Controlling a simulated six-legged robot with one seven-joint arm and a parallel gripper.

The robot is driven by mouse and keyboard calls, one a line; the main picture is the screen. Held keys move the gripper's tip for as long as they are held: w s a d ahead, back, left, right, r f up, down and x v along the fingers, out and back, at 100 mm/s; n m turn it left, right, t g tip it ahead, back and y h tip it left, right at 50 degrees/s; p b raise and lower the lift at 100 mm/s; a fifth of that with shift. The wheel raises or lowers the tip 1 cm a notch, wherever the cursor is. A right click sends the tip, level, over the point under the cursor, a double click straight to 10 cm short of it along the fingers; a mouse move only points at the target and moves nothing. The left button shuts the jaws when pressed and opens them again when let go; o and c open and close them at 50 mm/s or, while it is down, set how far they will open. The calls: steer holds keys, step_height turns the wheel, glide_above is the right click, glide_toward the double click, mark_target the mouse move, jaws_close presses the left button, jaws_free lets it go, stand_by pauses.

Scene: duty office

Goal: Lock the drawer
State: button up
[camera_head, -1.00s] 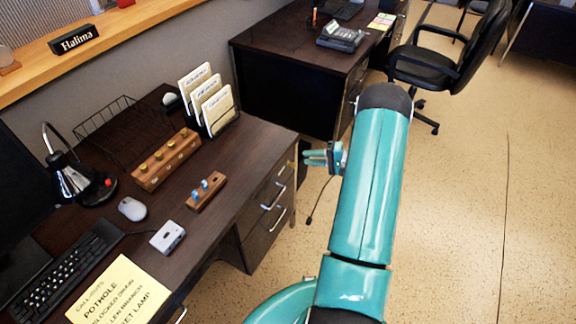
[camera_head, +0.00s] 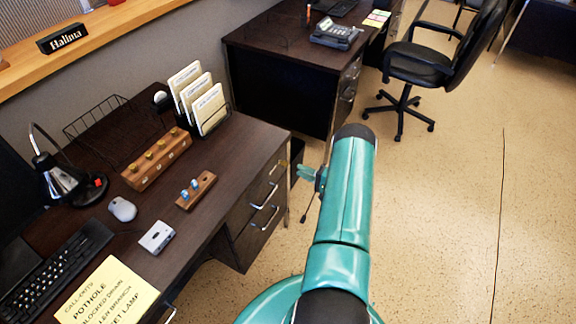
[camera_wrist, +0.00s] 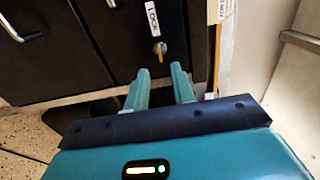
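The desk's drawer front (camera_head: 250,200) shows at its right end in the head view, with silver handles; the drawers look closed. In the wrist view the dark drawer front (camera_wrist: 110,50) carries a white label reading LOCK (camera_wrist: 152,17). Below the label a small brass key (camera_wrist: 159,52) sits in the lock. My gripper (camera_wrist: 160,70) is open, its two teal fingers apart with nothing between them. The key lies just beyond the fingertips, roughly centred between them; no contact shows. In the head view my gripper (camera_head: 306,176) is right of the desk's end.
The desktop holds a wooden block with brass knobs (camera_head: 157,158), a small wooden block with blue pegs (camera_head: 196,190), a card rack (camera_head: 203,100), a mouse (camera_head: 122,208) and a keyboard (camera_head: 55,268). An office chair (camera_head: 420,68) stands beyond. The floor at right is clear.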

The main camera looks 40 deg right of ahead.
steer(key=x, duration=0.7)
steer(key=shift+c, duration=0.5)
jaws_close()
